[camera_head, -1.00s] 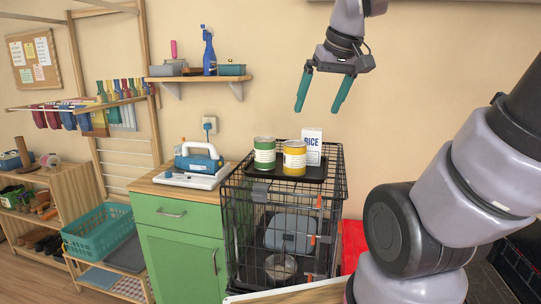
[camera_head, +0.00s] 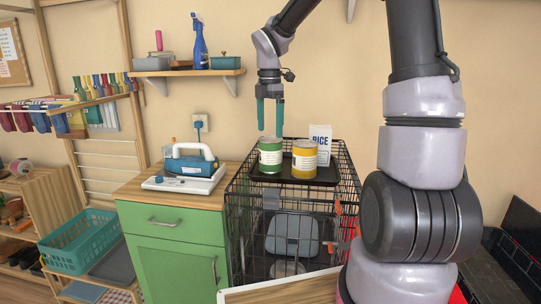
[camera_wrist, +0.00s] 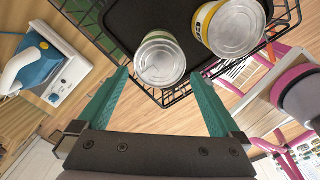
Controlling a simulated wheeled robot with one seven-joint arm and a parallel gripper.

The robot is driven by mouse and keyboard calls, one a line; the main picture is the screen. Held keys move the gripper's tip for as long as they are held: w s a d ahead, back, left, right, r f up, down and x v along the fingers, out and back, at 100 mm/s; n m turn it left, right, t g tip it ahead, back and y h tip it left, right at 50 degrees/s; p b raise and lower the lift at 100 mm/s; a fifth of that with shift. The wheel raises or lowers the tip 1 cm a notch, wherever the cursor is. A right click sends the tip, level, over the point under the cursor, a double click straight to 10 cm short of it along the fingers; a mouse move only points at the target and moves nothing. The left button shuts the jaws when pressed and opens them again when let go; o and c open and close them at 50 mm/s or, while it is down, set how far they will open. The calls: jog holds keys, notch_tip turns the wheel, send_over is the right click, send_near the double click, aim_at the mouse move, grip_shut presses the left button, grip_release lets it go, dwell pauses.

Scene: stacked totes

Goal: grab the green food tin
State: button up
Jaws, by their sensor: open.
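The green food tin (camera_head: 270,155) stands upright on a dark tray (camera_head: 322,178) on top of a black wire cage. My gripper (camera_head: 270,132) is open, pointing down just above the green tin, with its teal fingers apart. In the wrist view the green tin (camera_wrist: 160,61) shows its metal lid and a little of its green side, ahead of the open fingers (camera_wrist: 165,105) and roughly centred between their lines. The fingers do not appear to touch it.
A yellow tin (camera_head: 304,158) stands close to the right of the green tin, and a white rice box (camera_head: 320,138) is behind it. The wire cage (camera_head: 240,215) stands beside a green cabinet (camera_head: 180,255) with an iron (camera_head: 190,162) on it. A wall shelf (camera_head: 190,72) is at the upper left.

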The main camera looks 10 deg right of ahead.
aim_at(270, 153)
notch_tip(270, 153, down, 10)
jog(key=shift+d+r, duration=0.15)
jog(key=shift+r, duration=0.1)
dwell(0.3)
jog(key=shift+w, duration=0.1)
grip_shut()
jog(key=shift+r, duration=0.15)
